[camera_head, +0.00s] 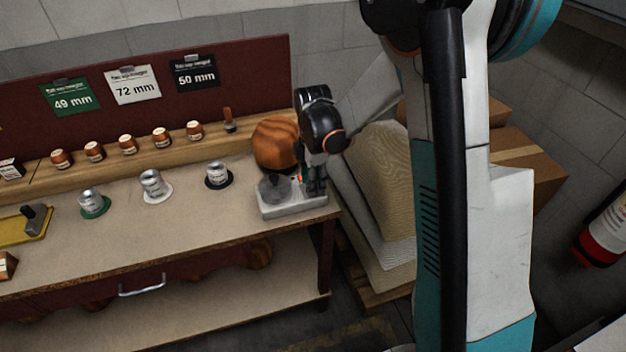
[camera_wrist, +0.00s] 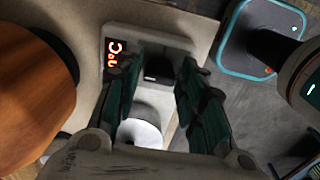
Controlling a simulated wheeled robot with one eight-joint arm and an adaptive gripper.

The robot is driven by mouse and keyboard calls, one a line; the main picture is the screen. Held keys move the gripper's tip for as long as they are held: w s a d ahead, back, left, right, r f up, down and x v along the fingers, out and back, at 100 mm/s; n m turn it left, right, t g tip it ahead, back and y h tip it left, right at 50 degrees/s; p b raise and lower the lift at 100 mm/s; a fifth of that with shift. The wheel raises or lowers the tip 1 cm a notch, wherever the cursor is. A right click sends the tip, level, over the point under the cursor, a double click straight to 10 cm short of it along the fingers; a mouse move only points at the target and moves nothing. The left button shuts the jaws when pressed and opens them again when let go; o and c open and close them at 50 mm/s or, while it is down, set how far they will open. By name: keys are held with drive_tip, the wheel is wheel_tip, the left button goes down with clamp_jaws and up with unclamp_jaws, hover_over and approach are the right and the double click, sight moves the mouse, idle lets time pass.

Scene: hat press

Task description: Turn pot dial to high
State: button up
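The pot unit is a pale box (camera_head: 292,208) at the right end of the workbench, with a dark round pot (camera_head: 273,188) on its left part. In the wrist view its white body (camera_wrist: 170,42) carries a red lit display (camera_wrist: 113,52) with "°C" and a small black dial (camera_wrist: 158,68). My gripper (camera_head: 315,188) points down over the right part of the unit. In the wrist view, my gripper (camera_wrist: 158,62) is open, its two green-black fingers on either side of the dial with gaps visible. A pale round part lies lower between the fingers, partly hidden. The dial's setting is not readable.
A brown wooden hat block (camera_head: 275,142) stands close behind the pot, also large at left in the wrist view (camera_wrist: 30,100). Several small tins stand on the bench (camera_head: 120,225) to the left. Stacked sacks (camera_head: 385,190) are right of the bench.

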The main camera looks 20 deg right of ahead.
drive_tip(key=c, duration=0.5)
drive_tip(key=shift+o, duration=0.2)
